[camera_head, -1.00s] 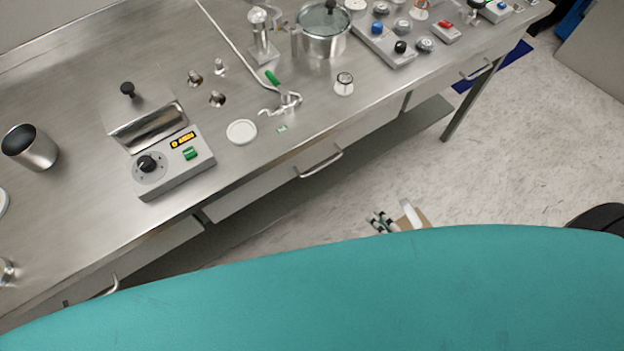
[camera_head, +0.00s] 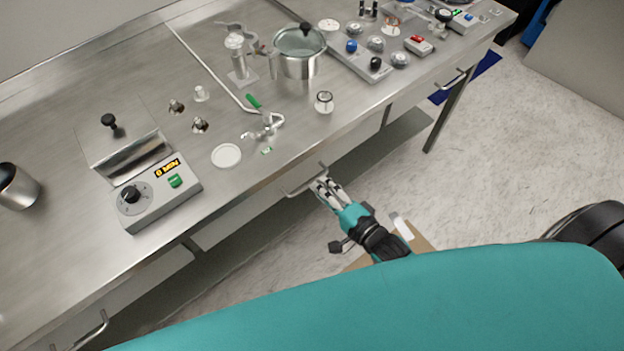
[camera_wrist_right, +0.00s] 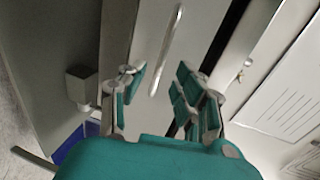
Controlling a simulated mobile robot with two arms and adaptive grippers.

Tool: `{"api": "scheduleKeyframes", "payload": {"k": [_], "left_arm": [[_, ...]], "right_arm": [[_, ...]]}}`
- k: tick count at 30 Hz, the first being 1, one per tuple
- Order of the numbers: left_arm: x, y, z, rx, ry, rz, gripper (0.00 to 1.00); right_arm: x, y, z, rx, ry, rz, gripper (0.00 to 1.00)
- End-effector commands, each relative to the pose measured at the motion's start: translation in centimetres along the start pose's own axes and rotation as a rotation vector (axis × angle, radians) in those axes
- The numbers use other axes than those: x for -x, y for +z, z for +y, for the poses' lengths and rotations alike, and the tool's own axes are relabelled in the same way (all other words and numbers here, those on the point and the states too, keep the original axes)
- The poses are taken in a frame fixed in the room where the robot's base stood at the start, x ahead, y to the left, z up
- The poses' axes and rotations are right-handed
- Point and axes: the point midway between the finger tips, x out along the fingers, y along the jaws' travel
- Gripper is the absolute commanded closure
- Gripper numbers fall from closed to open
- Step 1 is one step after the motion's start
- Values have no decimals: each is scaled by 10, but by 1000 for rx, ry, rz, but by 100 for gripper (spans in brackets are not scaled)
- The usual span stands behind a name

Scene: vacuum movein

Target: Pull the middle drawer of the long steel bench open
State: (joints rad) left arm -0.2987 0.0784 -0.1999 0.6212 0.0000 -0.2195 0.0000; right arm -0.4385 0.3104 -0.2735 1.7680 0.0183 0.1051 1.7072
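The long steel bench (camera_head: 60,250) runs diagonally across the head view. Its middle drawer (camera_head: 245,215) looks shut, with a bar handle (camera_head: 296,190) on the front. My right gripper (camera_head: 323,186) is at the right part of this handle in the head view. In the right wrist view, my right gripper (camera_wrist_right: 161,72) is open, and the handle (camera_wrist_right: 168,48) runs lengthwise between its fingertips. I cannot tell whether the fingers touch it. My left gripper is not in view.
The bench top holds a grey control unit (camera_head: 160,195), a steel pot (camera_head: 298,58) and a white dish (camera_head: 226,155). Other handles show at the left (camera_head: 92,330) and right (camera_head: 455,78). A cardboard box (camera_head: 415,240) is on the floor beyond my right arm.

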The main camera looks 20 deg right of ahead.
Motion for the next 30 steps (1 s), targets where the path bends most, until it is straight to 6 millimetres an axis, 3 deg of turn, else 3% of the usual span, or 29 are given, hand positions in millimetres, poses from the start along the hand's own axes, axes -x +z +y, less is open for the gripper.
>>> {"api": "scheduleKeyframes", "payload": {"k": [3,9,20,27,30], "left_arm": [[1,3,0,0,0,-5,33],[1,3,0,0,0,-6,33],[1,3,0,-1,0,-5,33],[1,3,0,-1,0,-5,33],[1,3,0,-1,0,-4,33]], "right_arm": [[-22,0,-1,1,-1,1,68],[-43,0,0,1,1,0,68],[-47,0,1,0,2,0,68],[-47,0,1,1,1,0,99],[-47,0,1,1,2,0,100]]}}
